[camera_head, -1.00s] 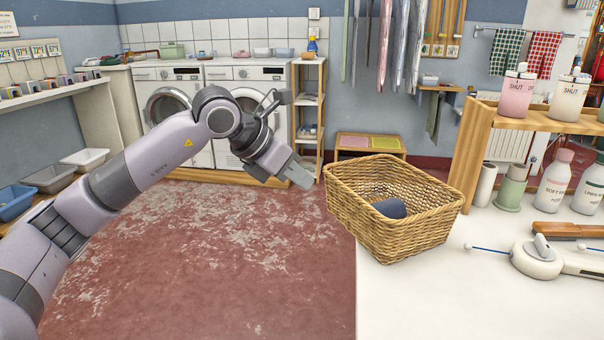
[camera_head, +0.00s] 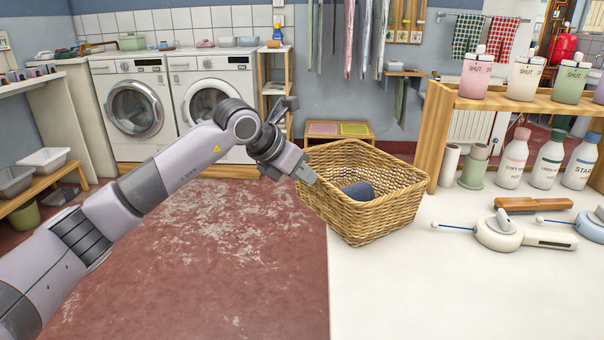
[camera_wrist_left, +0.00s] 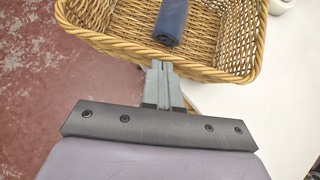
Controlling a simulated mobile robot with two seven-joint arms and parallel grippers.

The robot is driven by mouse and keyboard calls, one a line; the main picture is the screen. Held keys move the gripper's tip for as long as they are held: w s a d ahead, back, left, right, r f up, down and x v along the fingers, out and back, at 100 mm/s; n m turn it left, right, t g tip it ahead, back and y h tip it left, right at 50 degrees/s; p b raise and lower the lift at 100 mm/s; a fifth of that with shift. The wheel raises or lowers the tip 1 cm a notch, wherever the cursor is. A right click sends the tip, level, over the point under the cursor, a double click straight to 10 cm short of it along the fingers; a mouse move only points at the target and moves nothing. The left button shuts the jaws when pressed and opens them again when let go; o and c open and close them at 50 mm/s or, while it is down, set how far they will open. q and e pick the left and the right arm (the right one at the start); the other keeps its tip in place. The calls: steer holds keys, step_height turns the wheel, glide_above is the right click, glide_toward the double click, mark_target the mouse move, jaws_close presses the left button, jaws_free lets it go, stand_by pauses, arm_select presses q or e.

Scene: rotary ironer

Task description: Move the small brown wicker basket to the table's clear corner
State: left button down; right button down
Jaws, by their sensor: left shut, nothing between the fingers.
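The brown wicker basket (camera_head: 375,216) stands at the far left corner of the white table (camera_head: 440,290). In the head view its left side reaches past the table's left edge over the floor. A dark blue rolled cloth (camera_head: 358,190) lies inside it. My left gripper (camera_head: 308,175) is shut and empty at the basket's left rim. In the left wrist view the fingertips (camera_wrist_left: 161,68) overlap the near rim of the basket (camera_wrist_left: 205,30), with the blue roll (camera_wrist_left: 172,20) beyond. I cannot tell whether they touch the rim. My right gripper is not in view.
A wooden shelf (camera_head: 437,140) with dispensers and bottles stands behind and right of the basket. The table's front left part is bare.

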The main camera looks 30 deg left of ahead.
arm_select(q)
steer(key=shift+d, duration=0.1)
